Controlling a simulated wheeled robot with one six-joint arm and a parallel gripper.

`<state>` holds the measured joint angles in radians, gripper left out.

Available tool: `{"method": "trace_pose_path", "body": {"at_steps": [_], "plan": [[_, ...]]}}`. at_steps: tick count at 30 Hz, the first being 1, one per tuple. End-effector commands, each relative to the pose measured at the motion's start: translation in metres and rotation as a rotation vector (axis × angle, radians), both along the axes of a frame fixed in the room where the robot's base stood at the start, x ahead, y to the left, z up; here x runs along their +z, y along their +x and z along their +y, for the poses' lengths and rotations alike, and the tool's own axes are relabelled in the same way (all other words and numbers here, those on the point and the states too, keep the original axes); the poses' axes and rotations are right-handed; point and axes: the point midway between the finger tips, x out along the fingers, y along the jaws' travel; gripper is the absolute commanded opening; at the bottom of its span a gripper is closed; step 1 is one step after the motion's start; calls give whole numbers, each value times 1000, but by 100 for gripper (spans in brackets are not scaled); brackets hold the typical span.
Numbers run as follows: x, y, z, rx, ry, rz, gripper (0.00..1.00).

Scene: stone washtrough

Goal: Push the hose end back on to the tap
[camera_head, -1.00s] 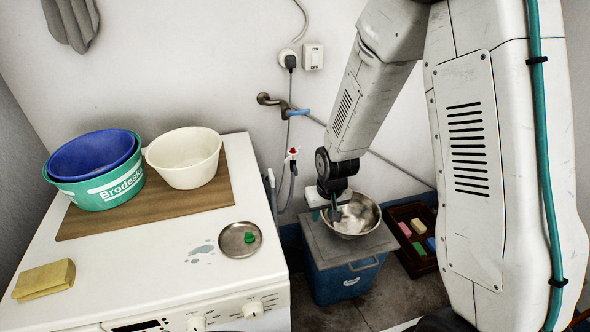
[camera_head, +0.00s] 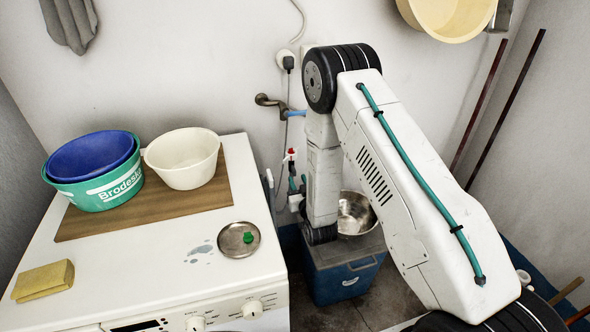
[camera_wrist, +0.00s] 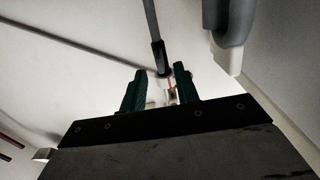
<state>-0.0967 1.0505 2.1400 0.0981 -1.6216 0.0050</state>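A bronze wall tap (camera_head: 270,100) with a blue lever (camera_head: 295,113) is on the back wall in the head view. Below it is a small red and white fitting (camera_head: 291,154), which also shows in the wrist view (camera_wrist: 171,84). A grey hose with a dark end (camera_wrist: 158,58) comes down from the top of the wrist view, beside that fitting; I cannot tell whether they touch. My gripper (camera_wrist: 160,78) is open, its green fingers apart on either side of the fitting and close to the hose end. In the head view my arm hides part of it.
A white washing machine (camera_head: 130,280) stands left, carrying basins (camera_head: 185,158), a sponge (camera_head: 42,280) and a metal dish (camera_head: 239,239). A metal bowl (camera_head: 356,213) sits on a blue box (camera_head: 345,280) beside my arm. Long rods (camera_head: 505,105) lean at right.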

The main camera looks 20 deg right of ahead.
Motion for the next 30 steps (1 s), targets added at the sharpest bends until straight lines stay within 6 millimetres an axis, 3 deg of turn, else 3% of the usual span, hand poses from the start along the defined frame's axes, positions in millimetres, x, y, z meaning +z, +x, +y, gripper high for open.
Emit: {"method": "trace_pose_path", "body": {"at_steps": [13,25,28,30], "plan": [[0,64,1,1,-1,0,31],[0,74,1,1,0,2,31],[0,73,1,1,0,2,3],[0,73,1,1,0,2,0]]}}
